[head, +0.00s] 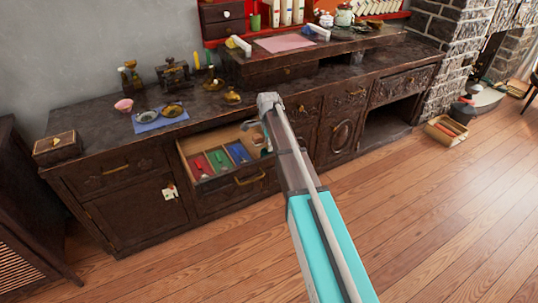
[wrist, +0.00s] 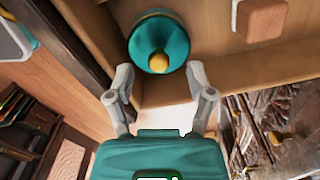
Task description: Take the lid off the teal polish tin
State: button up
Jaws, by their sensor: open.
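The teal polish tin (wrist: 160,40) stands in the corner of a wooden drawer in the wrist view. Its round teal lid has a gold knob (wrist: 158,62) and is on the tin. A gold band shows around the tin's far side. My gripper (wrist: 160,74) is open, its two fingers spread to the left and right just short of the tin. Nothing is between the fingers except part of the view of the lid's near edge. In the head view my arm covers the right part of the drawer, and I cannot make out the tin clearly.
The open drawer (head: 219,192) holds red, green and blue sections. A wooden block (wrist: 262,20) lies in the drawer to the right of the tin. Floor in front is clear.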

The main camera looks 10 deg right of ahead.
jog(key=shift+f+b, duration=0.75)
jog(key=shift+f, duration=0.3)
grip_shut()
